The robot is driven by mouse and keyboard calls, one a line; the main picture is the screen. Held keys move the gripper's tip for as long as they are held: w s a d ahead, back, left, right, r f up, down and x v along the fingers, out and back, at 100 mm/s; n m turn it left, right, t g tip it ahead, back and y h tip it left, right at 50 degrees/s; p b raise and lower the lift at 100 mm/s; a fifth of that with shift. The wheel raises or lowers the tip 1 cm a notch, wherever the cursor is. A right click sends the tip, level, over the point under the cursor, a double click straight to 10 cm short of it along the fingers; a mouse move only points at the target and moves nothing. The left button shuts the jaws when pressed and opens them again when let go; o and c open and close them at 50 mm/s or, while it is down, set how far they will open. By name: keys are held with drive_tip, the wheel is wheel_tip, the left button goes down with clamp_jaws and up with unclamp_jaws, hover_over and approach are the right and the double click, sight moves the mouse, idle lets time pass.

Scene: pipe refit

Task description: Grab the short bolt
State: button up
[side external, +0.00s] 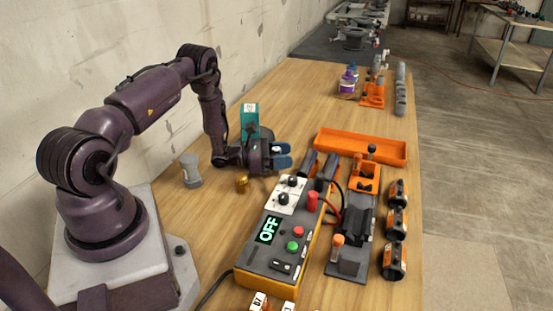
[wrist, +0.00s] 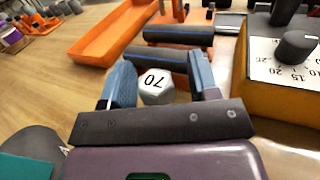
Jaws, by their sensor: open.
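A grey hex-headed bolt marked 70 (wrist: 155,88) is between my gripper's blue-padded fingers in the wrist view. My gripper (wrist: 162,85) is open, and I see a gap beside the bolt head on the right. In the side view, my gripper (side external: 283,155) points right, low over the table, and a small pale part of the bolt (side external: 277,149) shows at its fingers. The bolt's shank is hidden. A grey bolt-like piece (side external: 190,170) stands upright to the left of my gripper. I cannot tell its length against the marked bolt.
A small brass piece (side external: 242,183) stands just below my gripper. A teal box (side external: 249,118) is behind it. The control box reading OFF (side external: 268,235) is in front, with dark pipes (side external: 318,168) beside it. An orange tray (side external: 360,146) lies to the right.

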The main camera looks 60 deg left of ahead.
drive_tip(key=shift+c, duration=0.3)
clamp_jaws()
